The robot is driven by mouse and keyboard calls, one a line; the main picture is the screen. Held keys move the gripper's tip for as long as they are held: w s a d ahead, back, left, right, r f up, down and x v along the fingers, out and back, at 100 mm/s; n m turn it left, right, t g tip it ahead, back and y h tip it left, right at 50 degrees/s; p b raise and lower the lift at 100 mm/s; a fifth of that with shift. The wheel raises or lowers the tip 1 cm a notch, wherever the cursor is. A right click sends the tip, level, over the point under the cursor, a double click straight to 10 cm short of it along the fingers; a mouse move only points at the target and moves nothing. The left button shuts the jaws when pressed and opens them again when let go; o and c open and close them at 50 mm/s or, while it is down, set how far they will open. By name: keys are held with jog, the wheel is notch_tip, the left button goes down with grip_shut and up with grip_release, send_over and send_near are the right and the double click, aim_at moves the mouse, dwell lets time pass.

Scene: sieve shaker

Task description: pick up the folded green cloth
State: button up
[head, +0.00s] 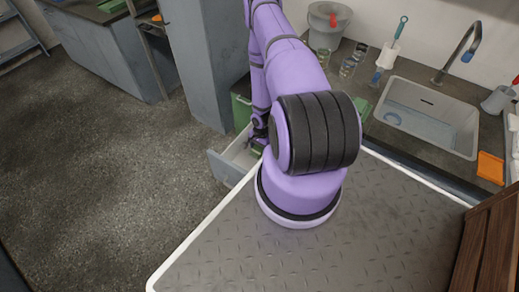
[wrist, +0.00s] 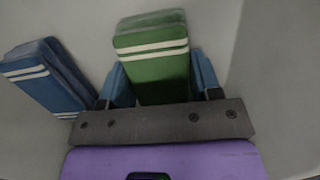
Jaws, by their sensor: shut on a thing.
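The folded green cloth (wrist: 158,75), with two white stripes, is between the two blue fingers of my gripper (wrist: 161,82) in the wrist view. The fingers press on its left and right sides, so my gripper is shut on it. A folded blue cloth (wrist: 46,78) with white stripes lies tilted to the left, apart from the green one. In the head view my arm reaches down to an open drawer (head: 222,168); my arm hides much of the gripper and the cloth there. Whether the cloth touches the drawer floor, I cannot tell.
Pale drawer walls stand close on the right in the wrist view. In the head view, a sink (head: 427,115), a grey bucket (head: 325,32), glasses (head: 348,68) and an orange sponge (head: 490,168) are on the counter. The floor (head: 100,150) at left is clear.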

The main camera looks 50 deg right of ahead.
notch_tip(320, 180, up, 10)
dwell(0.7)
jog(key=shift+o, duration=0.4)
